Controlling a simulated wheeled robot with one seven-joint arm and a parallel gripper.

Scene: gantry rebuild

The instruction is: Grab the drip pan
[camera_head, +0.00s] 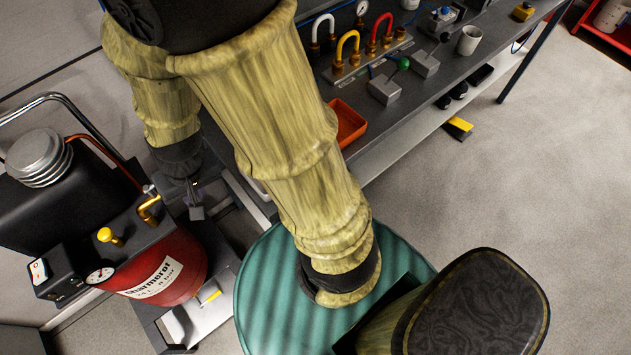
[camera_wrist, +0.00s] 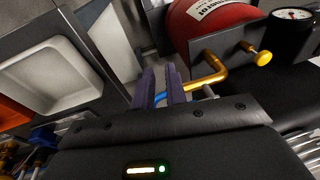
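A shallow white pan (camera_wrist: 50,75) with a raised rim, which looks like the drip pan, lies at the left of the wrist view. It appears empty. In the head view my arm hides most of that area, and only a pale edge (camera_head: 258,187) shows beside the sleeve; I cannot tell whether it is the same pan. My gripper (camera_wrist: 162,85) points down between the pan and a red cylinder (camera_wrist: 215,25). Its two purple-grey fingers stand apart with nothing held between them. In the head view the gripper (camera_head: 196,205) shows small, left of the arm, apart from the pan.
A brass elbow pipe (camera_wrist: 205,72) and yellow knob (camera_wrist: 263,58) are close right of my fingers. The red cylinder also shows in the head view (camera_head: 180,285), on a cart. Open floor lies at right.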

